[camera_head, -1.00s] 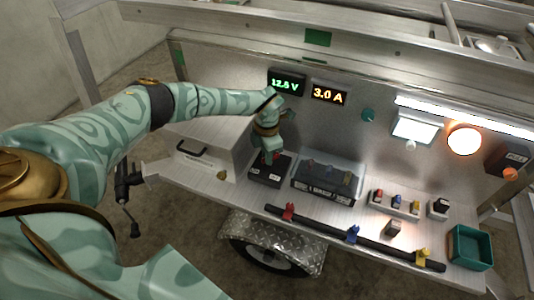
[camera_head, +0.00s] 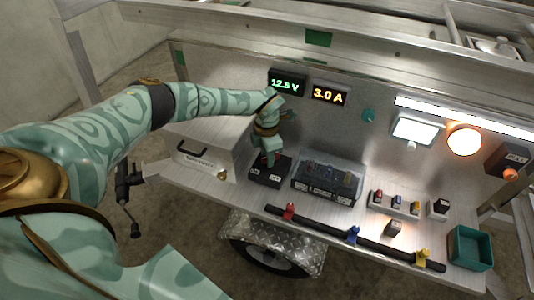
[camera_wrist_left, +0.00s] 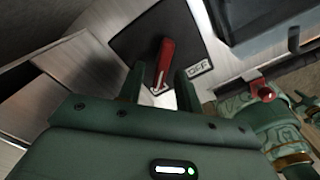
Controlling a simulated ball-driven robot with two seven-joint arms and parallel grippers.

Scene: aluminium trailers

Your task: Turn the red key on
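The red key (camera_wrist_left: 165,62) stands out of a dark switch plate (camera_wrist_left: 150,35) in the left wrist view. A white OFF label (camera_wrist_left: 199,69) is on the plate, to the right of the key. My left gripper (camera_wrist_left: 160,85) has one finger on each side of the key, with gaps visible, so it is open around it. Whether a fingertip touches the key I cannot tell. In the head view my left gripper (camera_head: 268,158) reaches down over the black switch box (camera_head: 268,175) and mostly hides the key.
A clear-lidded fuse box (camera_head: 327,180) stands right of the switch box. A black bar (camera_head: 325,227) with coloured clips runs along the front edge. Displays (camera_head: 286,83) are on the back panel. A teal bin (camera_head: 470,246) is at far right.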

